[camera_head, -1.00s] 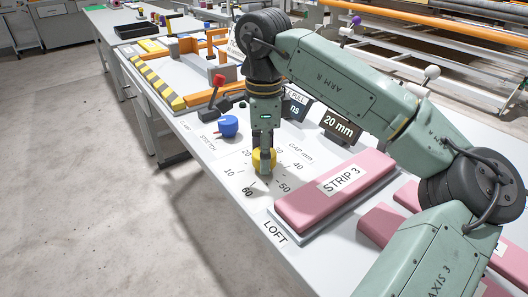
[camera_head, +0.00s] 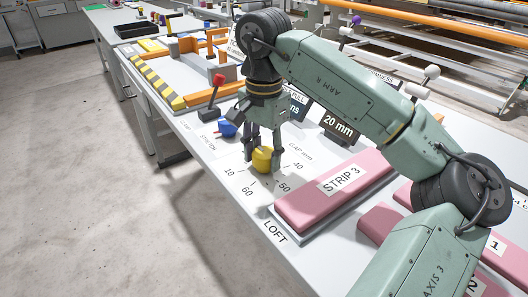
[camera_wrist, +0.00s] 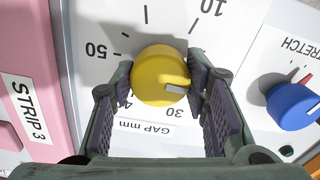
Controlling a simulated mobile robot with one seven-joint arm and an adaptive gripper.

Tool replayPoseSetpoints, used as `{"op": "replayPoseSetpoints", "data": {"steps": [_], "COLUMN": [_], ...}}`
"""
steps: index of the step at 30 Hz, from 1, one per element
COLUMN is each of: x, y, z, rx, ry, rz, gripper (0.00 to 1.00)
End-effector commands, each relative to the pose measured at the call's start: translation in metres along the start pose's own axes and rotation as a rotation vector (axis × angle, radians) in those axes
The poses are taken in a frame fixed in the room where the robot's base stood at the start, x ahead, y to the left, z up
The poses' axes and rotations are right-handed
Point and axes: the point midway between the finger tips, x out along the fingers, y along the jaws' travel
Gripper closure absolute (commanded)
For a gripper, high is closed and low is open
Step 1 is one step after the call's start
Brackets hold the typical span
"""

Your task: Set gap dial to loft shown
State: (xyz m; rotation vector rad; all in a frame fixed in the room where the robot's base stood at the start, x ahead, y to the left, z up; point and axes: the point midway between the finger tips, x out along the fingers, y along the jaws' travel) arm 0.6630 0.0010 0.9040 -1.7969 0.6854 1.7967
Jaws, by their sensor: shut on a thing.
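The yellow gap dial (camera_head: 262,158) stands on a white panel marked "GAP mm". My gripper (camera_head: 264,157) points down over it, one finger on each side. In the wrist view the fingers are shut on the yellow knob (camera_wrist: 160,75). Its pale pointer (camera_wrist: 175,88) points right, toward my right finger, between the 10 and 30 numerals. That finger hides the numeral there. A dark display (camera_head: 338,125) behind the dial reads "20 mm". The pink block labelled STRIP 3 (camera_head: 310,205) lies on a plate marked LOFT (camera_head: 275,232).
The blue STRETCH dial (camera_head: 227,128) stands close to my gripper, left of it in the head view. A lever with a red knob (camera_head: 218,80) rises behind it. More pink strips (camera_head: 380,228) lie at the right. The floor at the left is clear.

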Motion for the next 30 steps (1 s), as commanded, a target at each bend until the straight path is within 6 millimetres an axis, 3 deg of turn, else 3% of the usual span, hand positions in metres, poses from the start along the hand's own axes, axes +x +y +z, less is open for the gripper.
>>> {"op": "replayPoseSetpoints", "data": {"steps": [19,20,28,30], "x": [0.0001,0.0001,0.0,0.0], "y": [-0.0001,-0.0001,0.0,0.0], "z": [0.0002,0.0002,0.0002,0.0002], "rx": [-0.049,-0.049,-0.048,-0.048], "ry": [0.0,0.0,0.0,0.0], "rz": [0.0,0.0,0.0,0.0], "gripper": [0.86,0.56,0.38,0.38]}}
